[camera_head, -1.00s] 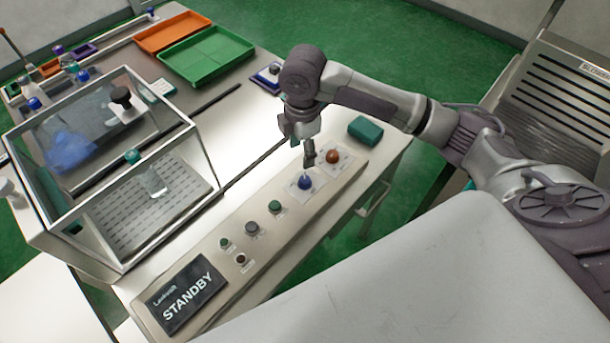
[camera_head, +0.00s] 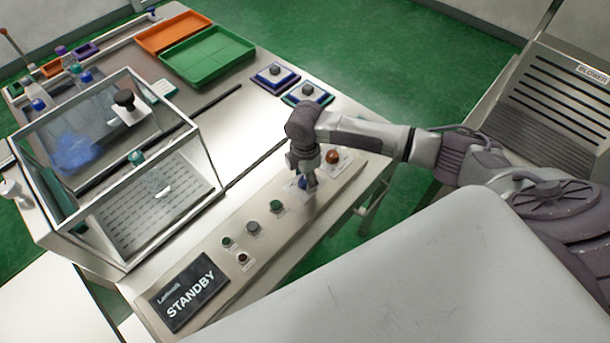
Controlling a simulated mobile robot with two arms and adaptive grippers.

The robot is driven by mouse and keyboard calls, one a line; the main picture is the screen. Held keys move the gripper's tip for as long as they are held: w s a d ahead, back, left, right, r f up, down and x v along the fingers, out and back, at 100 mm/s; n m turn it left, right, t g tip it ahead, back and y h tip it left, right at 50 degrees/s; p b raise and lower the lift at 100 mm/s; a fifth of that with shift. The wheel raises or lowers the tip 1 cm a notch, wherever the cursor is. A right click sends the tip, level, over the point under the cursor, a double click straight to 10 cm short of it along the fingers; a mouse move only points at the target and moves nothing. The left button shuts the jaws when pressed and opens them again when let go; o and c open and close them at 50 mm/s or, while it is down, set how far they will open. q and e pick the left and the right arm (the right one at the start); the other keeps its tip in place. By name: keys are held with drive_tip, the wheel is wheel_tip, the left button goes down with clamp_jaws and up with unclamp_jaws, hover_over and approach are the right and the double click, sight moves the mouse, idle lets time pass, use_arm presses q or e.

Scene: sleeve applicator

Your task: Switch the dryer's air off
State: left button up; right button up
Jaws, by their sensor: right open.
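The control panel (camera_head: 222,247) is a long pale box along the table's front edge. Its display (camera_head: 188,292) reads STANDBY. A blue knob (camera_head: 300,183) sits toward the panel's far end, mostly hidden by my right gripper (camera_head: 311,187). The gripper points down at this knob, with its fingers over or beside it; I cannot tell whether they touch it. The gripper is open. Which control is for the dryer's air cannot be read. My left gripper is out of view.
Smaller green (camera_head: 276,206) and grey (camera_head: 253,228) knobs sit nearer the display. A clear-walled enclosure (camera_head: 185,125) stands at left. Green (camera_head: 207,80) and orange (camera_head: 160,45) trays lie at the back. A slatted unit marked BLOWER (camera_head: 560,90) stands at right.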

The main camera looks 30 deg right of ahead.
drive_tip(key=shift+f, duration=0.15)
clamp_jaws()
